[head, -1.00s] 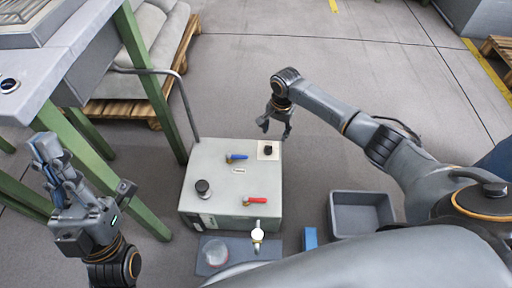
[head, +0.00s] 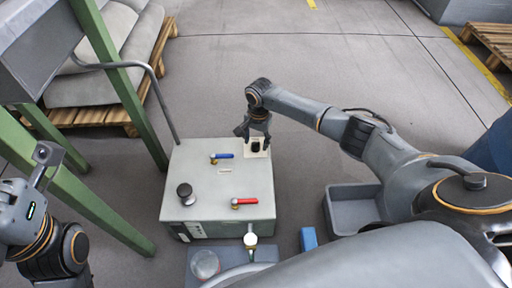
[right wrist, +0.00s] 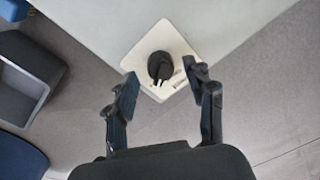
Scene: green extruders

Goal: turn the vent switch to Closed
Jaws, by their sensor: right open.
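The vent switch is a black knob (right wrist: 160,66) on a pale square plate (right wrist: 178,50) at the corner of a grey-green box (head: 190,160). In the head view the knob (head: 255,147) is at the box's back right corner, partly hidden by my right gripper. My right gripper (head: 258,133) is over that corner. In the right wrist view its two fingers (right wrist: 162,85) are apart, with the knob just beyond the tips and nothing between them. The print on the plate is too small to read.
The box top also carries a blue-handled valve (head: 223,155), a red-handled valve (head: 246,201) and a black round knob (head: 186,192). A grey bin (head: 352,208) stands to the right. A green frame (head: 115,75) stands to the left. The floor behind the box is clear.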

